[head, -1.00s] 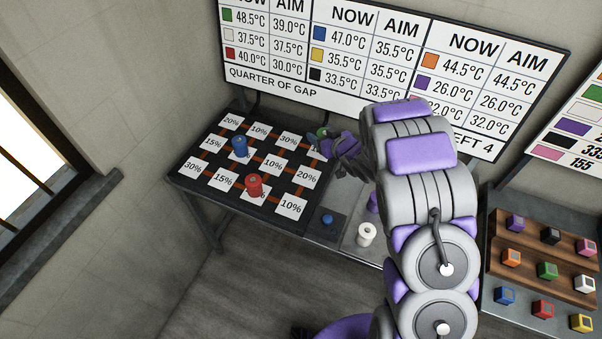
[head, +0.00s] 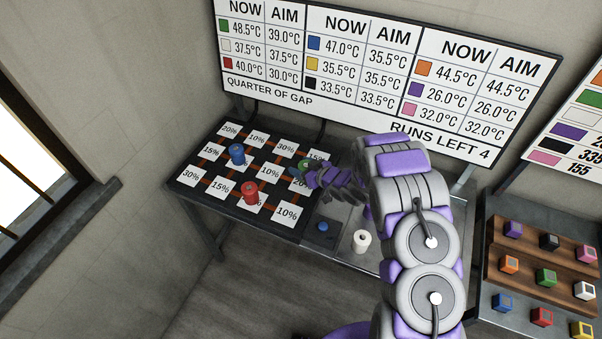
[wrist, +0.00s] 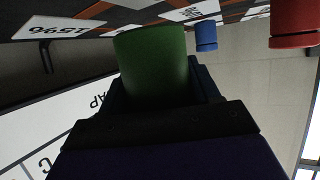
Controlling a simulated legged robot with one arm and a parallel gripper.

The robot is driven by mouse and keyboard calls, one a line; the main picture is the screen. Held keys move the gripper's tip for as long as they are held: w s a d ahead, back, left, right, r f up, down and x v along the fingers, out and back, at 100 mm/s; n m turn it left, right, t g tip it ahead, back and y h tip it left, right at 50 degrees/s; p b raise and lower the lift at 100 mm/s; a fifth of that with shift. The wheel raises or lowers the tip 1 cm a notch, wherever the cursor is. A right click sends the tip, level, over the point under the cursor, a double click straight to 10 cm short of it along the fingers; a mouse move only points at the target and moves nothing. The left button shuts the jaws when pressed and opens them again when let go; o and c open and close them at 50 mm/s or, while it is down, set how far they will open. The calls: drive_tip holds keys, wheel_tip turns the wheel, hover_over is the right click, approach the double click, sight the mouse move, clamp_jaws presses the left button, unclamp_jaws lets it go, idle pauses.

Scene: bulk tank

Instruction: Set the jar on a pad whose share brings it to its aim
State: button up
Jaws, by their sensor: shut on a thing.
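My gripper (head: 313,176) is shut on the green jar (head: 304,165) at the right side of the pad table (head: 183,181). The green jar (wrist: 153,65) fills the middle of the wrist view, between the jaws. In the head view it is near the 15% and 20% pads at the right. I cannot tell whether it touches the table. The blue jar (head: 237,155) and the red jar (head: 250,193) stand on pads. Bare pads include 10% (head: 288,212), 30% (head: 285,145), 10% (head: 270,172) and 15% (head: 221,188). The board (head: 260,92) lists green at 48.5°C, aim 39.0°C.
The board reads QUARTER OF GAP and RUNS LEFT 4. A blue button (head: 323,227) and a white jar (head: 362,240) are right of the pads. A rack (head: 528,270) of several coloured cubes stands at the right. My arm covers part of the middle table.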

wheel_tip(320, 180, down, 3)
drive_tip(key=shift+a+r, duration=0.1)
drive_tip(key=shift+a, duration=0.05)
drive_tip(key=shift+a+f, duration=0.25)
drive_tip(key=shift+a, duration=0.55)
drive_tip(key=o, duration=0.8)
drive_tip(key=shift+d, duration=0.2)
drive_tip(key=shift+c, duration=0.2)
drive_tip(key=o, duration=0.4)
drive_tip(key=shift+d, duration=0.55)
drive_tip(key=shift+a+r, duration=0.1)
drive_tip(key=shift+a, duration=0.15)
drive_tip(key=shift+s, duration=0.2)
drive_tip(key=v, duration=1.1)
drive_tip(key=shift+r, duration=0.25)
